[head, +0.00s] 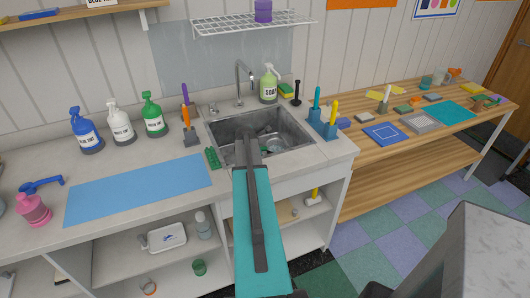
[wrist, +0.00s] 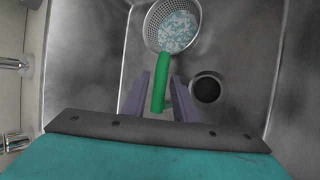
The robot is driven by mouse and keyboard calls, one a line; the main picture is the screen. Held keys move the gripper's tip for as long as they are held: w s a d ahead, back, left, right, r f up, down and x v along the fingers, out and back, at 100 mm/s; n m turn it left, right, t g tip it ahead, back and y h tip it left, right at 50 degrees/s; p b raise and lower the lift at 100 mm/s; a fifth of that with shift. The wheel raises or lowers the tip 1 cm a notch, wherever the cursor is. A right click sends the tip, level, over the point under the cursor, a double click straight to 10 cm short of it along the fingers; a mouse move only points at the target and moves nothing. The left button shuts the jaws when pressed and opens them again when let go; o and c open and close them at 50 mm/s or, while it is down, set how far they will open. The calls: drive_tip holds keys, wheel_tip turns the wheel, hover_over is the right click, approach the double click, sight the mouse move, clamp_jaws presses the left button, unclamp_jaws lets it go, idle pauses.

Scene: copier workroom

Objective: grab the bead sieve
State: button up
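The bead sieve (wrist: 177,28) lies in the metal sink (head: 222,129), with a round perforated metal bowl holding pale blue-white beads and a green handle. In the wrist view its bowl is at the top and its handle points down toward my gripper (wrist: 160,78). The two fingers are apart, one on each side of the handle. I cannot tell whether either finger touches it. In the head view my gripper (head: 247,143) reaches into the sink, and my arm hides part of the sieve.
The round drain (wrist: 207,89) is right of the handle. The faucet (head: 239,82) and soap bottle (head: 269,87) stand behind the sink. An orange-handled tool (head: 187,118) stands at its left and a blue holder (head: 325,124) at its right. A blue mat (head: 140,188) lies on the left counter.

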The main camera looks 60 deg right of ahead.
drive_tip(key=shift+p+x, duration=0.55)
drive_tip(key=shift+x, duration=1.25)
clamp_jaws()
